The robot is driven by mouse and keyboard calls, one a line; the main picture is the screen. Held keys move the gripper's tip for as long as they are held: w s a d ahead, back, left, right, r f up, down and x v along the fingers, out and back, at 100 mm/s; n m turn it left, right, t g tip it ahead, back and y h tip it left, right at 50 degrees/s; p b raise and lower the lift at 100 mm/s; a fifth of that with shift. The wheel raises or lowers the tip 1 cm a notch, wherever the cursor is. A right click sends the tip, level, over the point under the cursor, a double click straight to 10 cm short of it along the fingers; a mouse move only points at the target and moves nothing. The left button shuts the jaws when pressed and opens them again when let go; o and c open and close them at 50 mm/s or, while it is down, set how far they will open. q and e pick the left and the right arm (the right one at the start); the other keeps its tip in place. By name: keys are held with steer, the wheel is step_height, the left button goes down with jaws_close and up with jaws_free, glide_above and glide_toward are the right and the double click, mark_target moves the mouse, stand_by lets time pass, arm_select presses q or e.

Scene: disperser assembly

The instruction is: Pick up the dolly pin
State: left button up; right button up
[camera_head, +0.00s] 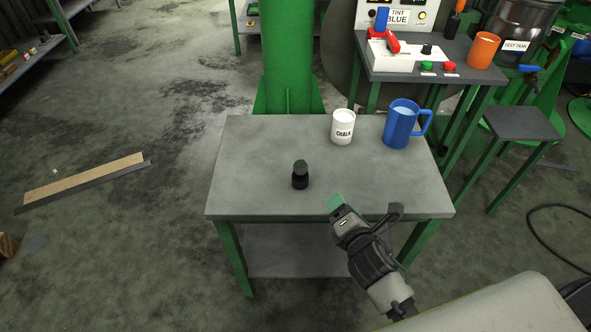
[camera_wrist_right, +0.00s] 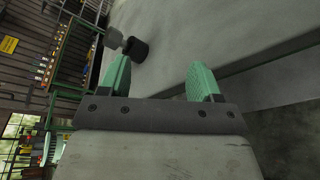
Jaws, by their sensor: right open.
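The dolly pin (camera_head: 300,176) is a small dark piece with a round, narrower top. It stands upright on the grey tabletop (camera_head: 255,145), left of the middle. It also shows in the right wrist view (camera_wrist_right: 136,48), beyond the left one of the two green fingers. My right gripper (camera_head: 336,201) is near the table's front edge, to the right of and nearer than the pin. In the right wrist view my right gripper (camera_wrist_right: 160,78) has its fingers wide apart with nothing between them. My left gripper is not in view.
A white cup marked CHALK (camera_head: 343,127) and a blue mug (camera_head: 403,124) stand at the table's back right. A green column (camera_head: 288,60) rises behind the table. A bench with a control panel (camera_head: 425,62) and an orange cup (camera_head: 483,51) is at the upper right. The tabletop's left is clear.

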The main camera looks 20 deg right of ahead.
mark_target(304, 174)
steer(key=w+a+n+y, duration=0.1)
steer(key=n, duration=0.3)
steer(key=w+a+n+t+y, duration=0.1)
steer(key=n+y, duration=0.1)
steer(key=n, duration=0.2)
steer(key=w+a+n+t+y, duration=0.1)
steer(key=n, duration=0.3)
steer(key=shift+w+a+r+y, duration=0.2)
steer(key=shift+r+y, duration=0.1)
steer(key=shift+y, duration=0.1)
steer(key=shift+w+a+n+y, duration=0.2)
steer(key=shift+n+y, duration=0.1)
steer(key=shift+n, duration=0.8)
steer(key=x, duration=0.4)
steer(key=shift+w+a, duration=0.2)
steer(key=shift+w, duration=0.05)
steer(key=shift+p+x, duration=0.5)
steer(key=shift+x, duration=2.6)
steer(key=shift+d, duration=0.1)
steer(key=shift+c, duration=0.2)
steer(key=c, duration=1.1)
steer(key=shift+r, duration=0.15)
